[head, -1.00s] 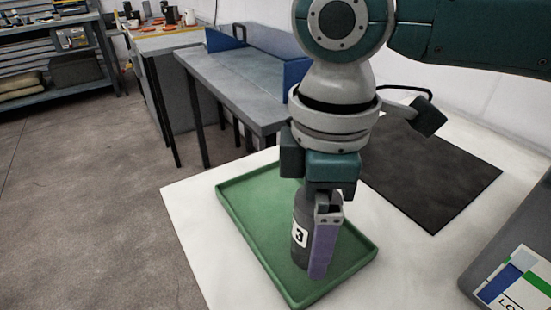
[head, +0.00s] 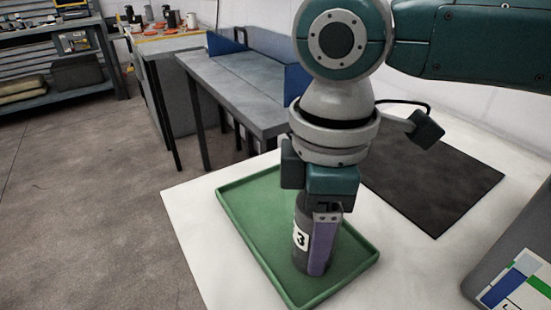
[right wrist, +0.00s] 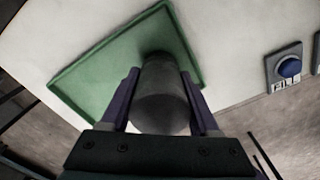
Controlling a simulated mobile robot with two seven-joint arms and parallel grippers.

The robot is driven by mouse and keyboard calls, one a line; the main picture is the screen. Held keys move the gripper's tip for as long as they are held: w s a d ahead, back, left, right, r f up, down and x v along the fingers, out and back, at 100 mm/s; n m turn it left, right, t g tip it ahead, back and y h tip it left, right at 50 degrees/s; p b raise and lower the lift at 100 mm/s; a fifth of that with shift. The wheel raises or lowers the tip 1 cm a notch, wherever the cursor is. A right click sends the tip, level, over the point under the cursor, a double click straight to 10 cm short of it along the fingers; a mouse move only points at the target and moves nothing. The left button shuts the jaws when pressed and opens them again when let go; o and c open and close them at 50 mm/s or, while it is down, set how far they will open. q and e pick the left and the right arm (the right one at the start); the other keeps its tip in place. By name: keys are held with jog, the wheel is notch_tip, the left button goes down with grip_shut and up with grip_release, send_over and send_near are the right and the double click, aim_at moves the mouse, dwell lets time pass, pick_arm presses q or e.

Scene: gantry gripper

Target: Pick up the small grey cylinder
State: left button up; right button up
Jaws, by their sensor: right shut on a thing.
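The small grey cylinder (head: 299,236) stands upright at the green tray, with a white label marked 3 on its side. My right gripper (head: 318,245) points down over it and is shut on it, one purple finger showing across its near side. In the right wrist view the cylinder (right wrist: 162,98) sits between the two purple fingers of the right gripper (right wrist: 162,100). The head view does not clearly show whether its base touches the tray. My left gripper is not in view.
The green tray (head: 246,215) lies on a white table (head: 195,205). A black mat (head: 440,185) lies to the right. A grey box with a coloured label (head: 515,260) stands at the right edge. A grey bench (head: 240,85) stands behind. The wrist view shows a blue button (right wrist: 289,67).

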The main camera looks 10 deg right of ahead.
grip_shut()
